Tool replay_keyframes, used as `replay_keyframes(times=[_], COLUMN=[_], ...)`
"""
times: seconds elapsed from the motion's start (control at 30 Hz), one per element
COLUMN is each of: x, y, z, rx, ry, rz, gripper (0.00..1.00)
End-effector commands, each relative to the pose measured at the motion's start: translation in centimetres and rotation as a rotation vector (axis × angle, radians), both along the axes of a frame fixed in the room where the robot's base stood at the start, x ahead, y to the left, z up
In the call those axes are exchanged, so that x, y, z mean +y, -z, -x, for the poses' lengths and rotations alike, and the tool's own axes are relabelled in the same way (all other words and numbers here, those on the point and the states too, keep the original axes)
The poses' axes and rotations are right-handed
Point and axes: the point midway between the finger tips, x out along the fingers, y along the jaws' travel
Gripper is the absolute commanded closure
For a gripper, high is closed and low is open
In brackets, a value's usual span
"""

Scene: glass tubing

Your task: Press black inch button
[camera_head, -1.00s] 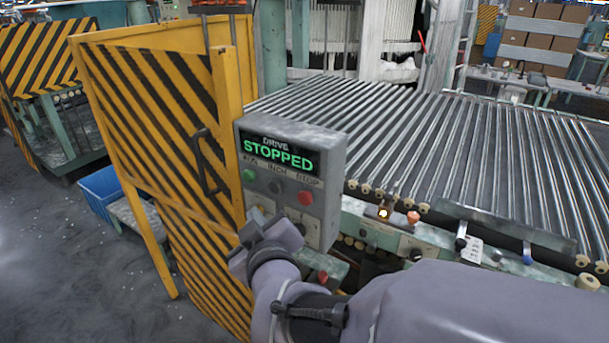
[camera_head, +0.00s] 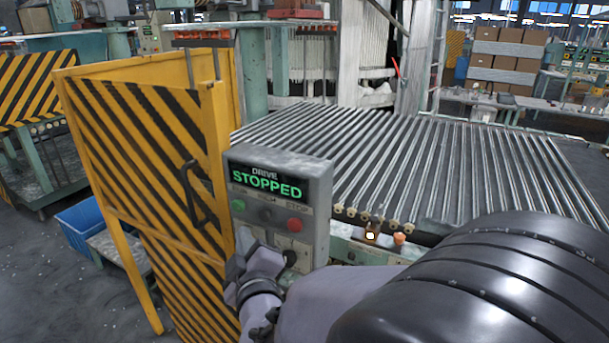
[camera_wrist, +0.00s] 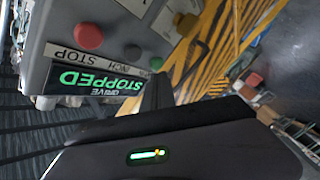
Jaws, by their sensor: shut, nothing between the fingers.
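The grey control box (camera_head: 318,215) has a display reading DRIVE STOPPED (camera_head: 266,184) in green. Below the display are a green button (camera_head: 238,205) and a red button (camera_head: 294,224). The black inch button shows in the wrist view (camera_wrist: 132,53), between the red button (camera_wrist: 89,38) and the small green button (camera_wrist: 156,62). The wrist view shows the panel upside down. My gripper (camera_head: 246,245) is shut and empty, in front of the lower part of the box. Its dark fingers (camera_wrist: 156,92) point toward the panel in the wrist view. I see no clear contact with the inch button.
A yellow-and-black striped guard panel (camera_head: 135,150) with a handle stands just left of the box. A roller conveyor (camera_head: 430,165) extends behind and right.

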Motion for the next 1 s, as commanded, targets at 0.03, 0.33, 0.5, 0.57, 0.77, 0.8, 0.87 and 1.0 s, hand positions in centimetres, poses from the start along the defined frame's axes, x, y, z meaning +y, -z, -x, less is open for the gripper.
replay_keyframes(times=[0.03,0.33,0.5,0.57,0.77,0.8,0.87,1.0], x=[-0.4,-1.4,-1.5,-1.5,-1.4,-1.4,-1.4,-1.4], y=[-0.1,0.1,0.1,0.0,0.0,0.0,0.0,0.0], z=[-0.7,-3.2,-3.4,-3.4,-3.4,-3.4,-3.4,-3.4], rx=[0.001,0.001,0.001,0.001,0.001,0.001,0.001,0.001], ry=[0.004,0.001,-0.001,-0.001,-0.001,-0.001,-0.001,-0.001], rz=[0.002,-0.001,0.000,0.000,0.000,0.000,0.000,0.000], gripper=[1.00,1.00,1.00,1.00,1.00,1.00,1.00,1.00])
